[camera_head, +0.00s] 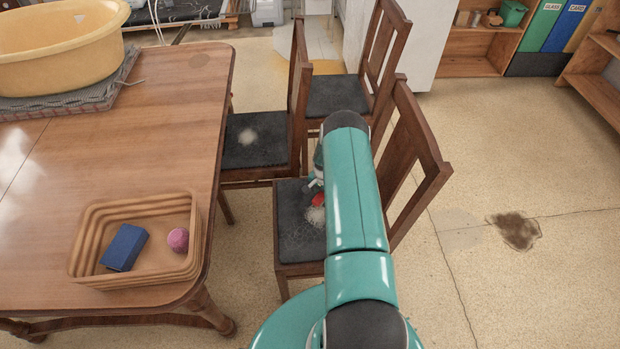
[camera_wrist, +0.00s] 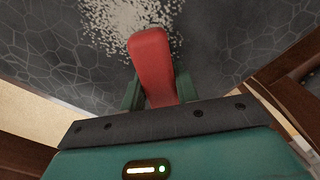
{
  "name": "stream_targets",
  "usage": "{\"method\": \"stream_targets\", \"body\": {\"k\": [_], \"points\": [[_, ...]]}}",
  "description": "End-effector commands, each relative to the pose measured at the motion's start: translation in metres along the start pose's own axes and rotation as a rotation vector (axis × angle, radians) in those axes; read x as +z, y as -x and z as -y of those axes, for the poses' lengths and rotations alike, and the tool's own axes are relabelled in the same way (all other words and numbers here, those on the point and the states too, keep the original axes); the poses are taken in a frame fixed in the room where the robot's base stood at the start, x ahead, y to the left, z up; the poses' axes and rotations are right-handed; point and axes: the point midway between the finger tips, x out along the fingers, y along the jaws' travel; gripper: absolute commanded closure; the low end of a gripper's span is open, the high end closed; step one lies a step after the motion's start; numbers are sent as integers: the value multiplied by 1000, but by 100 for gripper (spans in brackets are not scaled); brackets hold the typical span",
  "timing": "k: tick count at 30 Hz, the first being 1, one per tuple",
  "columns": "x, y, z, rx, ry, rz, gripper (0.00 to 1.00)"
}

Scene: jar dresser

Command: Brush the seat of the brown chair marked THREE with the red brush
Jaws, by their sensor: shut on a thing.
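The nearest brown chair (camera_head: 416,150) has a dark grey seat (camera_head: 291,212) with pale hairs or crumbs (camera_head: 315,217) on it. I see no THREE marking on it. The seat fills the top of the wrist view (camera_wrist: 225,40), with white specks (camera_wrist: 115,22) scattered on it. My gripper (camera_wrist: 158,90) is shut on the red brush (camera_wrist: 150,55), which points at the specks. In the head view the brush (camera_head: 318,199) shows beside my arm, over the seat; my arm hides part of the chair. I cannot tell whether the brush touches the seat.
Two more brown chairs stand behind: one with a pale tuft on its seat (camera_head: 237,151), one farther back (camera_head: 334,94). The wooden table (camera_head: 150,150) at left holds a tray (camera_head: 140,283) with a blue block and pink ball, and a yellow tub (camera_head: 60,45). Floor at right is open, with a dark stain (camera_head: 516,230).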

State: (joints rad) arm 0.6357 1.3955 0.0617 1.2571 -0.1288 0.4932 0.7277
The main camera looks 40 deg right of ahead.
Motion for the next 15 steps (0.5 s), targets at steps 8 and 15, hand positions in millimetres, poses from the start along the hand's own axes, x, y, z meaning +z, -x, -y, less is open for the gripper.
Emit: {"method": "stream_targets", "body": {"k": [8, 15], "points": [[0, 1, 2, -1, 2, -1, 100], [0, 25, 3, 0, 4, 0, 100]]}}
